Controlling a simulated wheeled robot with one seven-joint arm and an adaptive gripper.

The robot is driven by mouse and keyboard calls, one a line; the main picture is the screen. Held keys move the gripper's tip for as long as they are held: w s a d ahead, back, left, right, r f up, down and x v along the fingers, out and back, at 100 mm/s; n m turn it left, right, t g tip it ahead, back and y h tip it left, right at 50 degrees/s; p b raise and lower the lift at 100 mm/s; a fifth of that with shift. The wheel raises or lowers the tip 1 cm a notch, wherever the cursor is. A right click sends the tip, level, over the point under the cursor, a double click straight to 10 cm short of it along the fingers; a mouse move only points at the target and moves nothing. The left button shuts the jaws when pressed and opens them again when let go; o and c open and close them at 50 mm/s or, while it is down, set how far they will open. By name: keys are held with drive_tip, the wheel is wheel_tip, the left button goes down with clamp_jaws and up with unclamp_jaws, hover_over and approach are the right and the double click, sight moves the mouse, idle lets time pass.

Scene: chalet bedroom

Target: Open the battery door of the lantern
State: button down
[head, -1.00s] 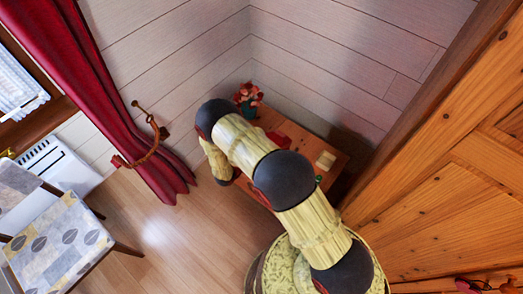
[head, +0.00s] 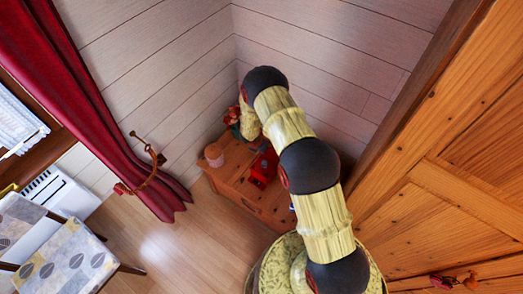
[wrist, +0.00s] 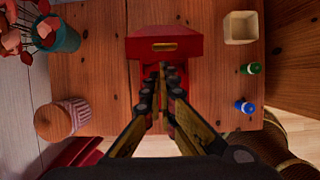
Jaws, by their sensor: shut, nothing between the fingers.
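The red lantern (wrist: 192,47) lies on the wooden table, ahead of my gripper in the wrist view. Its near face has a small brass-coloured slot or tab (wrist: 164,46); I cannot tell whether this is the battery door. My gripper (wrist: 162,70) is shut and empty, with its fingertips just below that face in the picture. I cannot tell whether they touch it. More red shows between and beside the fingers, which partly cover it. In the head view the lantern (head: 262,171) shows beside my arm, which hides the fingers.
On the wooden table (wrist: 100,35) stand a teal flower pot (wrist: 62,38), a striped lidded jar (wrist: 62,119), a cream box (wrist: 240,27), a green bottle (wrist: 250,68) and a blue one (wrist: 244,106). Walls enclose the corner; a wooden door (head: 440,200) is at right.

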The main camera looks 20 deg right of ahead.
drive_tip(key=shift+g+y, duration=0.3)
drive_tip(key=shift+w+d+r+p, duration=0.15)
drive_tip(key=shift+w+d+p, duration=0.35)
drive_tip(key=shift+d+p, duration=0.2)
drive_tip(key=shift+w+d+r+p, duration=0.1)
drive_tip(key=shift+w+d+p, duration=0.4)
drive_tip(key=shift+d+p, duration=0.25)
drive_tip(key=shift+w+d+r+p, duration=0.15)
drive_tip(key=shift+w+d+p, duration=0.4)
drive_tip(key=shift+d, duration=0.25)
